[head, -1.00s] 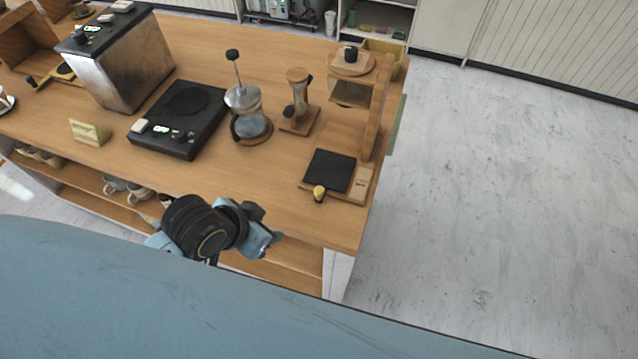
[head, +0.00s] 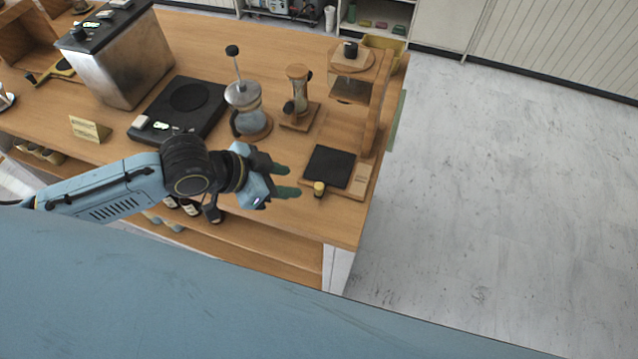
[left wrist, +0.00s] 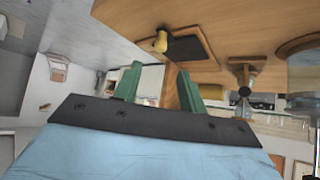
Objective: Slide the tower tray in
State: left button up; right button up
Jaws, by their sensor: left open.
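The tower tray (head: 328,166) is a flat black square at the foot of the wooden tower (head: 378,110), near the cart's right end. A small yellowish knob (head: 319,187) sticks out from its front edge. In the left wrist view the black tray (left wrist: 187,48) and its knob (left wrist: 160,41) show near the top. My left gripper (head: 289,182) is open and empty, a little left of the knob and apart from it. Its two green fingers (left wrist: 156,84) also show in the left wrist view. My right gripper is not in view.
A French press (head: 246,110) and an hourglass-like stand (head: 298,95) stand behind my left gripper. The cart's front right corner is clear.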

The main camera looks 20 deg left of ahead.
aim_at(318, 186)
pick_arm(q)
jog(key=x, duration=1)
jog(key=shift+w+d+f+b, duration=0.15)
jog(key=shift+f+b, duration=0.15)
jog(key=shift+b, duration=0.05)
grip_shut()
